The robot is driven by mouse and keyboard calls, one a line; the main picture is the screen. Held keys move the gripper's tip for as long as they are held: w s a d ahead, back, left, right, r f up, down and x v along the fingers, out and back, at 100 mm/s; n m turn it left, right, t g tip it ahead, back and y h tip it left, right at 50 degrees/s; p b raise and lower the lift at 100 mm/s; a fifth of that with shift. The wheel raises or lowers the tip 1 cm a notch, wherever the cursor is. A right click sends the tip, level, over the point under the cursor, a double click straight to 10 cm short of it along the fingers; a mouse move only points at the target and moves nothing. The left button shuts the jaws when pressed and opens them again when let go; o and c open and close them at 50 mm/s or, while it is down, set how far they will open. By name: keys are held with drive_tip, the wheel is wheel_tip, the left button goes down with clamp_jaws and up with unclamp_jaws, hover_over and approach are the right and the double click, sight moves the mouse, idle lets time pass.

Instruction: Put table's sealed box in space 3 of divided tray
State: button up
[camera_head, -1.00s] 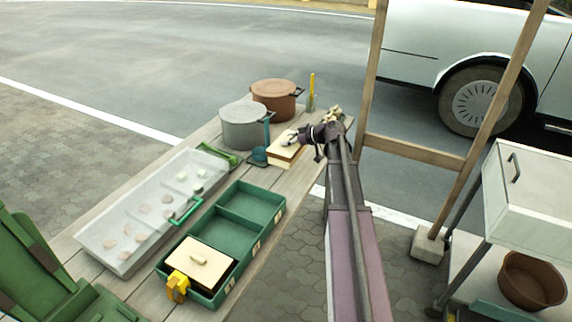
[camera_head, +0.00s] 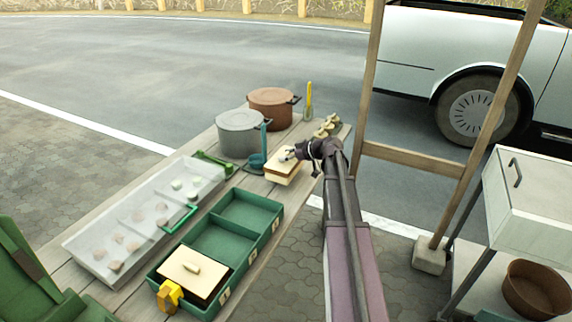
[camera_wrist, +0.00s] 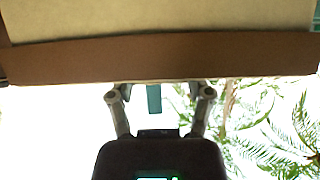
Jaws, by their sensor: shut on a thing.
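The sealed box, with a cream lid and brown sides, shows in the head view (camera_head: 281,168) at the table's right edge, beyond the tray. My gripper (camera_head: 290,155) is shut on the top of this box; its fingertips are small and partly hidden. In the wrist view the box (camera_wrist: 160,58) fills the top of the frame. The green divided tray (camera_head: 253,247) has three compartments in a row. The far and middle ones are empty. The nearest holds a cream-lidded box (camera_head: 193,272). The tags on the tray's side are too small to read.
A grey pot (camera_head: 240,135) and a brown pot (camera_head: 270,108) stand at the far end. A teal stand (camera_head: 255,161) is left of the held box. A clear tray (camera_head: 100,243) with several pale pieces lies left. A wooden post (camera_head: 366,85) rises right of my arm.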

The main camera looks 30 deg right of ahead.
sight(293, 161)
drive_tip(key=shift+f+b, duration=1.55)
drive_tip(key=shift+f, duration=0.2)
drive_tip(key=shift+f, duration=0.15)
drive_tip(key=o, duration=1.3)
drive_tip(key=shift+r, duration=0.2)
drive_tip(key=shift+s+d+r, duration=0.15)
drive_tip(key=shift+p+v, duration=2.6)
drive_tip(key=shift+v, duration=3.15)
